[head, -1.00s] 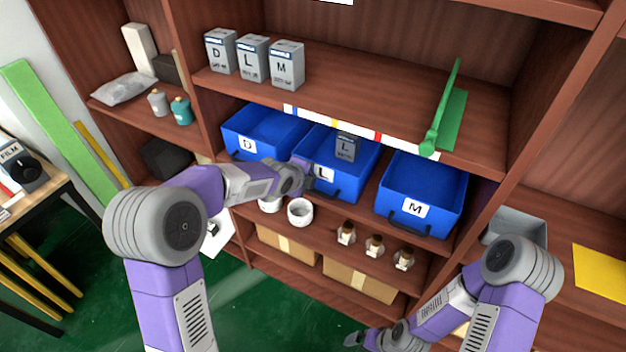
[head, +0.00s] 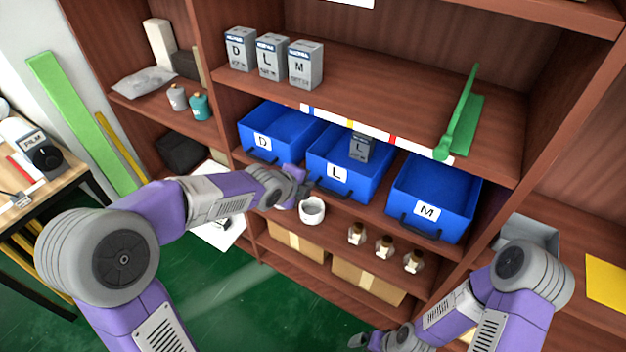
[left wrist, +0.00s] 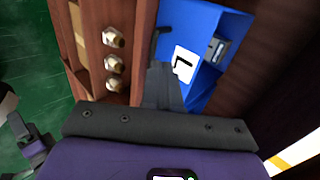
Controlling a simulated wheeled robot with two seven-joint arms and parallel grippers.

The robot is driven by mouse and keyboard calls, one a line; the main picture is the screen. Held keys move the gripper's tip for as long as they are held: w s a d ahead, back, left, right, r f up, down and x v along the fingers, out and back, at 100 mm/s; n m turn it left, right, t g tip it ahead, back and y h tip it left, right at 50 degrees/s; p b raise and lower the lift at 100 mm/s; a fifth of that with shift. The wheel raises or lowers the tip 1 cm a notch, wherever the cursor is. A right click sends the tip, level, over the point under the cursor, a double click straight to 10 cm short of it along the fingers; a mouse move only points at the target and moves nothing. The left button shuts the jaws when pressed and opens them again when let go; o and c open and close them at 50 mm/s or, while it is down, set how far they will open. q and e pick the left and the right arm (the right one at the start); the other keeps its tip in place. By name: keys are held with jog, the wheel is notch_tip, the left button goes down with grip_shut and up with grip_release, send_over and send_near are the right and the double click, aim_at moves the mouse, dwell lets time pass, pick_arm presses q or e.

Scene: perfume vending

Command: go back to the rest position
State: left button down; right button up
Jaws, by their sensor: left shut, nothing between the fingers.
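My left gripper (head: 301,190) is in front of the lower left of the blue L bin (head: 343,186), shut and empty. In the left wrist view its closed fingers (left wrist: 163,85) point toward the L bin (left wrist: 190,50). A dark grey box marked L (head: 360,147) stands inside that bin, and it also shows in the left wrist view (left wrist: 216,50). My right gripper (head: 356,341) is low at the bottom of the head view, in front of the shelf. Its fingers are too small and dim to judge.
The blue D bin (head: 273,137) and the blue M bin (head: 433,199) flank the L bin. Below are a white cup (head: 311,211) and several small bottles (head: 384,246). Perfume boxes (head: 271,56) and a green tool (head: 461,115) occupy the upper shelf. Open green floor (head: 235,310) lies in front.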

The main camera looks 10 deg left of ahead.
pick_arm(q)
jog(key=s+d+f+n+g, duration=0.1)
jog(key=s+f+n+g, duration=0.1)
jog(key=s+f+n, duration=0.35)
jog(key=s+d+f+n+g+h+p, duration=0.1)
jog(key=s+f+n, duration=0.1)
jog(key=f, duration=0.6)
jog(key=s+d+f+n+g, duration=0.1)
jog(key=s+f+n+g, duration=0.1)
jog(key=s+f+n, duration=0.3)
jog(key=s+d+f+n+g, duration=0.2)
jog(key=s+f+n+g, duration=0.1)
jog(key=s+f+n, duration=0.9)
jog(key=shift+s+f, duration=0.95)
jog(key=shift+s, duration=0.15)
